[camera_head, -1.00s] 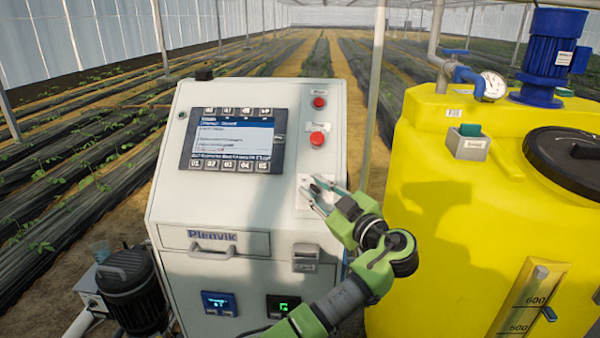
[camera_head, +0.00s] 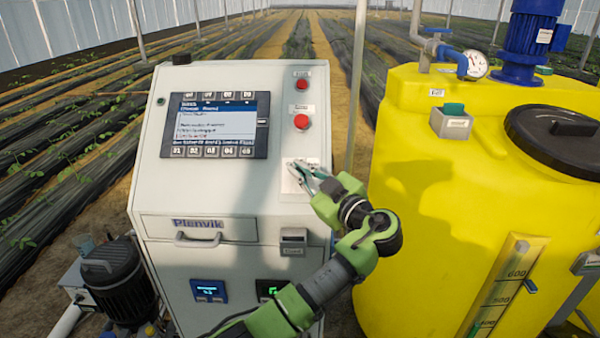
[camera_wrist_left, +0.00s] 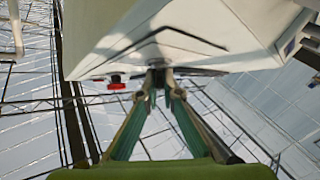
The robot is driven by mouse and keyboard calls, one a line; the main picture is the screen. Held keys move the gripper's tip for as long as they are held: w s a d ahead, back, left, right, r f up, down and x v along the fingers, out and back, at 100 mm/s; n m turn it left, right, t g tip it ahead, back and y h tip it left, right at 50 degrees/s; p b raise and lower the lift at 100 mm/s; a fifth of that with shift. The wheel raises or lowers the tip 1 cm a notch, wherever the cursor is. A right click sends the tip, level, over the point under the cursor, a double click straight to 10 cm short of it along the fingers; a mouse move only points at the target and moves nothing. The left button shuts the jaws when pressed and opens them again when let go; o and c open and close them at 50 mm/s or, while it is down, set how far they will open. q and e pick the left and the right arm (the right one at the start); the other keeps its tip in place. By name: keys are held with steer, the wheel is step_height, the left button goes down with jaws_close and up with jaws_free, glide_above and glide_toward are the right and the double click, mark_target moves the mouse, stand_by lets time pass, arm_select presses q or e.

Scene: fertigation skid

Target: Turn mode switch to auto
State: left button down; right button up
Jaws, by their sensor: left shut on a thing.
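The mode switch (camera_wrist_left: 158,77) is a small dark part on the sloped front of the white control cabinet (camera_head: 160,190). It sits on a pale plate (camera_head: 289,187) below the red push button. In the head view my left gripper (camera_head: 299,171) covers the switch, so its pointed position cannot be read. In the left wrist view both fingertips of my left gripper (camera_wrist_left: 157,92) close around the switch from either side. My right gripper is not in view.
A display (camera_head: 214,124) sits left of the switch plate, and a red button (camera_head: 301,121) sits above it. A yellow tank (camera_head: 420,230) stands close to the right of the cabinet. A black motor (camera_head: 116,280) stands at lower left.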

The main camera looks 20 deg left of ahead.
arm_select(q)
steer(key=shift+a+f+m+t+h+b, duration=0.15)
steer(key=shift+m+t+h+b, duration=0.45)
steer(key=shift+m+t+b, duration=1)
steer(key=shift+d+f+m+t+h+b, duration=0.15)
steer(key=shift+m+t+h+b, duration=0.55)
steer(key=shift+b, duration=1.65)
steer(key=shift+a+m+b, duration=0.1)
steer(key=shift+m+b, duration=0.2)
steer(key=shift+m, duration=0.4)
steer(key=m+t+h, duration=0.2)
steer(key=shift+r+m+h, duration=0.3)
steer(key=shift+r+m, duration=0.05)
steer(key=shift+m, duration=0.05)
steer(key=m+t+h, duration=0.1)
steer(key=m+h, duration=0.1)
steer(key=shift+r+m+p, duration=0.15)
steer(key=shift+m+p, duration=0.15)
steer(key=m+h+p, duration=1.1)
steer(key=m+p, duration=0.1)
steer(key=shift+r+g+h, duration=0.3)
steer(key=shift+h, duration=0.1)
steer(key=shift+d+f+m+g+h+p, duration=0.15)
steer(key=shift+m+g+h+p, duration=0.2)
steer(key=shift+m+p, duration=0.3)
steer(key=shift+d+f+m+g+h+p, duration=0.15)
steer(key=shift+m+g+h+p, duration=0.1)
steer(key=shift+m+h+p, duration=0.3)
